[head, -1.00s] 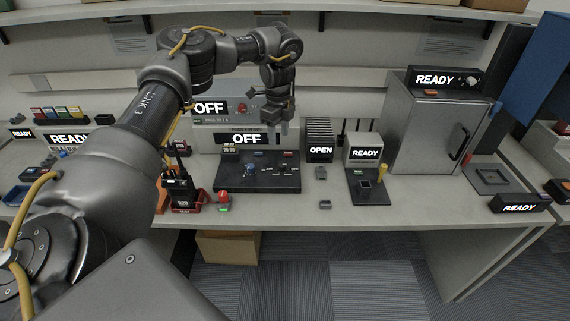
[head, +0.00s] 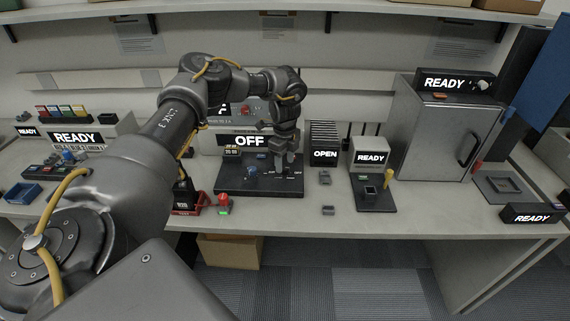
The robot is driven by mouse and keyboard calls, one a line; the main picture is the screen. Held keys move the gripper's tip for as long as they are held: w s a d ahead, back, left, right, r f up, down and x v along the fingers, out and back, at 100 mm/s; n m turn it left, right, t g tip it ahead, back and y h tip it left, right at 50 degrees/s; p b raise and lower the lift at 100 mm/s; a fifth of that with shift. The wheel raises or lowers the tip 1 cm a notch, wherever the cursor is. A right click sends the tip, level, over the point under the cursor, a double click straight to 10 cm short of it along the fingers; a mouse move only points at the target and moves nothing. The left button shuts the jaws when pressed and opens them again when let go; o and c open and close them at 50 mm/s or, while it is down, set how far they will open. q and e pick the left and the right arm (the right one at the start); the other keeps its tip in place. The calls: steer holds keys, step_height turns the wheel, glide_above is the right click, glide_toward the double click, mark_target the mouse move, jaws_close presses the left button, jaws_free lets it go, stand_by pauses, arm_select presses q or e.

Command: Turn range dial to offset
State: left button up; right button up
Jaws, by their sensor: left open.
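A black control panel (head: 232,187) lies on the bench below a display reading OFF (head: 249,141). The labels are too small to read, so I cannot tell which control is the range dial. My left gripper (head: 284,172) points down over the right part of the panel, right of the blue knob. It is open, and I cannot tell whether it touches anything. My right gripper is not in view.
A red-and-green button (head: 223,204) and a red-based radio stand (head: 187,205) sit left of the panel. Right are small grey blocks (head: 327,210), an OPEN rack (head: 324,140), a READY unit (head: 371,158) and a grey cabinet (head: 434,130). The front bench strip is mostly clear.

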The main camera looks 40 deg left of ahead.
arm_select(q)
steer(key=shift+f, duration=1.1)
steer(key=c, duration=1)
